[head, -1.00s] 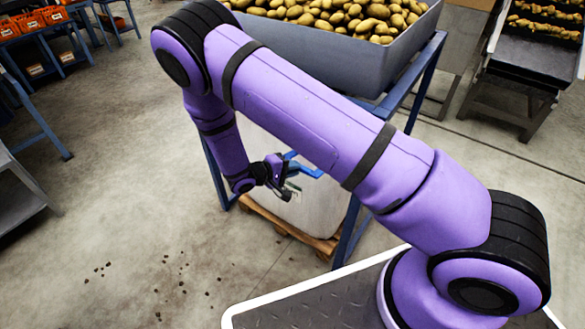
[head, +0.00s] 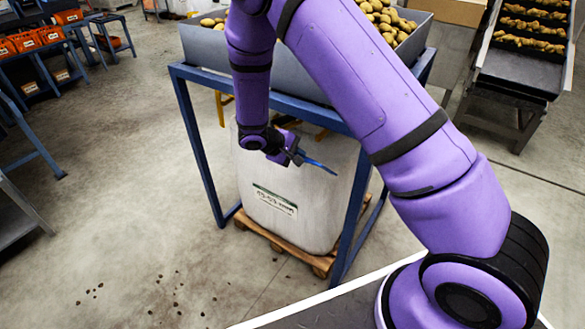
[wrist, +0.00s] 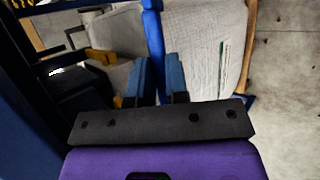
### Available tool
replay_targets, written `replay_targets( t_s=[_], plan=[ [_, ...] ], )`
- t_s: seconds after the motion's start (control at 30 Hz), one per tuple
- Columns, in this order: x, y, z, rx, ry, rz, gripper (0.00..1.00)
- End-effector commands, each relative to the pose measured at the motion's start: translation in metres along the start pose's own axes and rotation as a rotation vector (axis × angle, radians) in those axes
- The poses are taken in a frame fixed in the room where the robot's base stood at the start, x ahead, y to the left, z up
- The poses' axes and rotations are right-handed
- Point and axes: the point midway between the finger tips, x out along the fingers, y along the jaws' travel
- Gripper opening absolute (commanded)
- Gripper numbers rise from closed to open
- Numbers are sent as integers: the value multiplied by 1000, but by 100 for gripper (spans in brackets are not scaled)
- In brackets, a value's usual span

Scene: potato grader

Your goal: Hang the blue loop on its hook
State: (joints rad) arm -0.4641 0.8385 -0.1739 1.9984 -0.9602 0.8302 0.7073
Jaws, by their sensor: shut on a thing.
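My gripper (head: 298,157) is shut on the blue loop (head: 322,167), in front of the upper part of the white bag (head: 300,195). In the head view the loop sticks out to the right of the jaws. In the wrist view a blue strap of it (wrist: 153,35) runs up from between the fingers (wrist: 158,80). A yellow hook (head: 222,105) shows under the hopper at left, and a yellow piece (head: 321,134) shows behind the frame's top rail. In the wrist view yellow parts (wrist: 100,56) lie left of the fingers. The loop is apart from them in the head view.
A blue steel frame (head: 200,150) surrounds the bag, with a grey hopper of potatoes (head: 290,75) above. The bag carries a label (head: 274,200) and stands on a wooden pallet (head: 320,262). The floor to the left is open, with scattered bits of dirt.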

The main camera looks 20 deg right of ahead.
Motion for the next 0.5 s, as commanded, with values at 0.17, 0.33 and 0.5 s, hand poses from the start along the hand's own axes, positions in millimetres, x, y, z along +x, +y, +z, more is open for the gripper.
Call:
replay_targets(
  t_s=[0.17,0.33,0.5],
  plan=[
    [1,19,0,-9,-1,-27,0],
    [2,29,-1,-9,-1,-26,0],
    [2,33,-1,-9,-1,-25,0]
  ],
)
